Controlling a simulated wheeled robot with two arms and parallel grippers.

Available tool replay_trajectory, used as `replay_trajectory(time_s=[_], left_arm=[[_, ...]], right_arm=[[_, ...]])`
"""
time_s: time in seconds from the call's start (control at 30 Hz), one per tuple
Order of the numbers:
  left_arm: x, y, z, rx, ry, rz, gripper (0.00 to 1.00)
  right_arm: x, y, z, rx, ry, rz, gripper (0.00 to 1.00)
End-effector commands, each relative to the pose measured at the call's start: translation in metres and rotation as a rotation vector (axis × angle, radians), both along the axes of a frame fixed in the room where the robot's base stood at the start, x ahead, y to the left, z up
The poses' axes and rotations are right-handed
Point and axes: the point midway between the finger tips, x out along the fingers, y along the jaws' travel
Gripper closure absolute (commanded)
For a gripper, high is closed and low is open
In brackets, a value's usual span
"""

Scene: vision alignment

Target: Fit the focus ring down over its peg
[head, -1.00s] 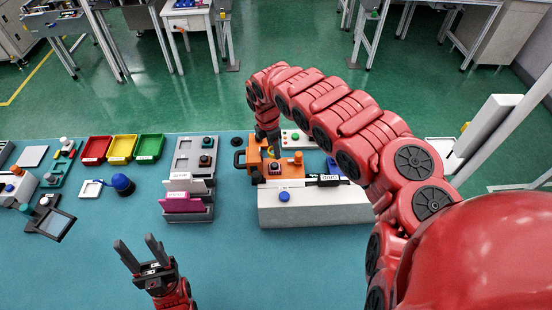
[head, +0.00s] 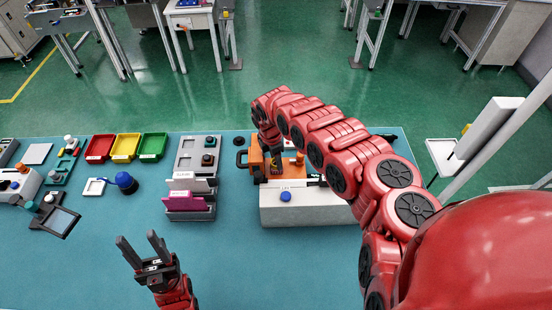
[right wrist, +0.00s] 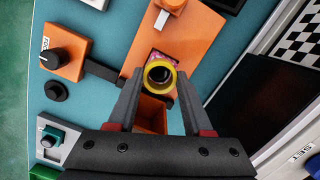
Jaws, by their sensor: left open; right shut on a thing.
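The yellow-rimmed focus ring (right wrist: 160,76) sits between the fingertips of my right gripper (right wrist: 158,92) in the right wrist view, with a dark round centre. I cannot tell whether the peg shows inside it or is hidden beneath. It is above an orange fixture (right wrist: 187,45), close over a small pink patterned patch. In the head view my right gripper (head: 273,153) points down at the orange fixture (head: 256,158), and the ring is hard to make out there. My left gripper (head: 144,250) is open and empty above the table's front.
A black knob (right wrist: 54,59) on an orange block stands beside the fixture. A white base with a blue button (head: 285,197) lies in front. A grey rack with pink and white plates (head: 189,203) stands left. Red, yellow and green trays (head: 125,147) sit further left. The front table is clear.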

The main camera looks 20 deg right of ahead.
Motion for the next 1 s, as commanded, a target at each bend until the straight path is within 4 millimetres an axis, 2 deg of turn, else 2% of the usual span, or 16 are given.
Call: replay_trajectory(time_s=[0.37, 0.4, 0.53, 0.83, 1.0], left_arm=[[0.0, 0.0, -0.008, 0.0, 0.0, 0.0, 0.5], [0.0, 0.0, -0.008, 0.0, 0.0, 0.0, 0.5], [0.0, 0.0, -0.008, 0.0, 0.0, 0.0, 0.5], [0.0, 0.0, -0.007, 0.0, 0.0, 0.0, 0.5], [0.0, 0.0, 0.01, 0.0, 0.0, 0.0, 0.5]], right_arm=[[0.0, 0.0, -0.009, 0.0, 0.0, 0.0, 1.0], [0.0, 0.0, -0.009, 0.0, 0.0, 0.0, 0.42], [0.0, 0.0, -0.009, 0.0, 0.0, 0.0, 0.19], [0.0, 0.0, -0.007, 0.0, 0.0, 0.0, 0.19], [0.0, 0.0, 0.011, 0.001, -0.001, 0.0, 0.19]])
